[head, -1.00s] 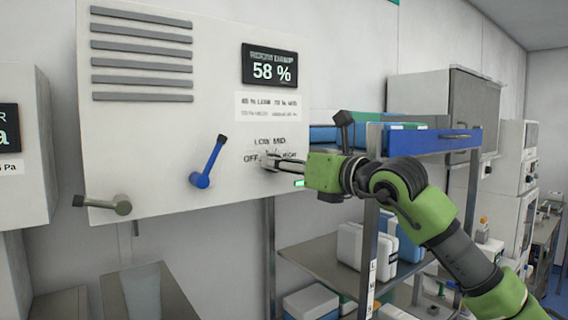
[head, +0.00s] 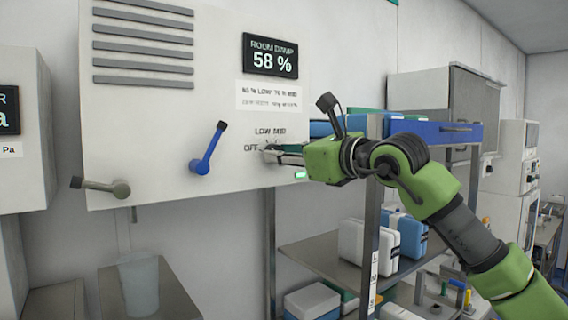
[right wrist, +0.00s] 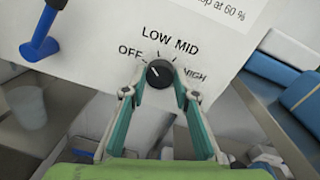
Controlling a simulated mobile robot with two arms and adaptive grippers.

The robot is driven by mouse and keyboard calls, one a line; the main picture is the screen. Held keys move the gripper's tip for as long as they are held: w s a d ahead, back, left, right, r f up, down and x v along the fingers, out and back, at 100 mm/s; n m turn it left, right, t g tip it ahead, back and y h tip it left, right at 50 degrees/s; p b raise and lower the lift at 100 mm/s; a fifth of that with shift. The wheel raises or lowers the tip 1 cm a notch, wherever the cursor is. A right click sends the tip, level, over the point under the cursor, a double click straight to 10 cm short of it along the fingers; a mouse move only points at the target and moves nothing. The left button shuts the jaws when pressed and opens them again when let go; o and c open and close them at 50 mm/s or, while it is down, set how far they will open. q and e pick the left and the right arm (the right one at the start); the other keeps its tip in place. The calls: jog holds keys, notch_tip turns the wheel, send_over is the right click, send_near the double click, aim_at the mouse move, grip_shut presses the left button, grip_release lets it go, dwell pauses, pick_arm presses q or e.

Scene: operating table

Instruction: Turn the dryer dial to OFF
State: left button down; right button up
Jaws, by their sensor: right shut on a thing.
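The dryer dial (right wrist: 160,73) is a small round black knob on the white panel, with the printed words OFF, LOW, MID and HIGH around it. Its white mark appears to point up and left, between OFF and LOW. My right gripper (right wrist: 158,86) has one finger on each side of the dial and is shut on it. In the head view the right gripper (head: 278,151) reaches the panel from the right, and its fingers mostly hide the dial. My left gripper is not in view.
On the white dryer panel (head: 150,125), a blue lever (head: 206,150) and a grey lever (head: 100,187) stick out left of the dial. A display (head: 270,56) reads 58 %. A metal shelf unit (head: 330,245) with boxes stands to the right, near my right arm.

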jog(key=shift+n+b, duration=0.85)
jog(key=shift+n, duration=1.55)
jog(key=shift+r, duration=0.1)
jog(key=o, duration=1.1)
jog(key=shift+a, duration=0.1)
jog(key=v, duration=1.2)
jog(key=shift+s+a, duration=0.15)
jog(key=shift+s, duration=0.05)
